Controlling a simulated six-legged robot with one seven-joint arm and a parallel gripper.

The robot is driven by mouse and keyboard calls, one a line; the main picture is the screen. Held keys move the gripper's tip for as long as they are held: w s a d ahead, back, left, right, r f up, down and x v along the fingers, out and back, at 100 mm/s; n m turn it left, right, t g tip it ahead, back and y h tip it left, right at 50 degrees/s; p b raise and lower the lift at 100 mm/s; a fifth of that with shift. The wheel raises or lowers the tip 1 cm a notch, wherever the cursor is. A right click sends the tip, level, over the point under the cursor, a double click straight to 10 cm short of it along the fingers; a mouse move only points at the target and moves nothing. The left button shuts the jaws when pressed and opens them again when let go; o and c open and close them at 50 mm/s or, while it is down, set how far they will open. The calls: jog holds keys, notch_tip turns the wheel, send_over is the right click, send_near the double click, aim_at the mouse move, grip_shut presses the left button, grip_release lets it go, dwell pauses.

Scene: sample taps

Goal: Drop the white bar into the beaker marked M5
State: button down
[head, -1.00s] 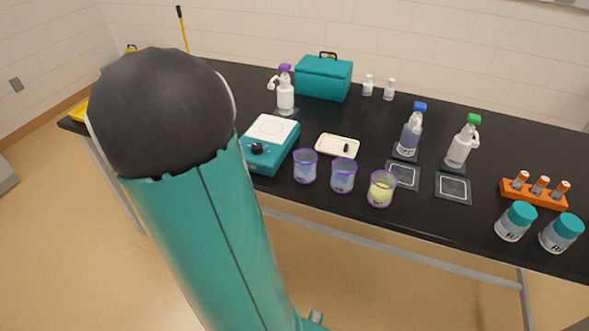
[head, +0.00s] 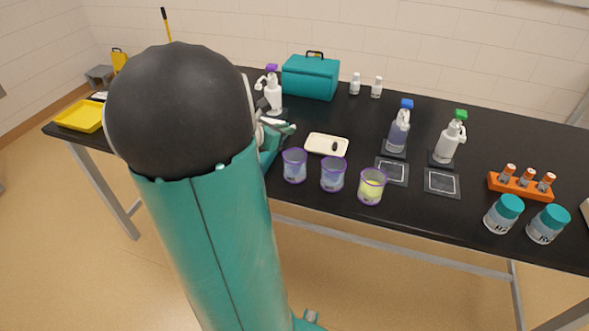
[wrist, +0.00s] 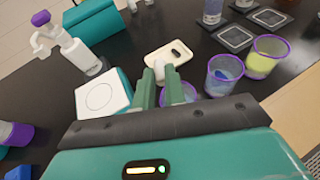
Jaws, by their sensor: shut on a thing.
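My gripper (wrist: 159,82) is shut on the white bar (wrist: 158,70), whose pale end shows between the green fingertips in the wrist view. In the head view my gripper (head: 288,128) is left of the cream tray, above the bench and partly hidden by my arm. Three purple-rimmed beakers stand in a row: the left (head: 294,166) and middle (head: 332,174) hold bluish liquid, the right (head: 371,186) yellow. In the wrist view the left beaker (wrist: 187,92) is just right of my fingers and partly hidden by them. I cannot read which beaker is marked M5.
A cream tray (head: 326,144) holding a dark bar lies behind the beakers. A teal hotplate with a white top (wrist: 104,97) is left of my fingers. Spray bottles (head: 398,132) stand farther right, and a white bottle with a purple top (head: 272,95) at back left.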

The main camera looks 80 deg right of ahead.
jog(key=shift+f, duration=1.3)
jog(key=c, duration=1.4)
grip_release()
jog(key=shift+o, duration=0.2)
jog(key=v, duration=1.3)
jog(key=shift+w+a, duration=0.2)
jog(key=shift+a, duration=0.15)
jog(key=shift+a, duration=0.1)
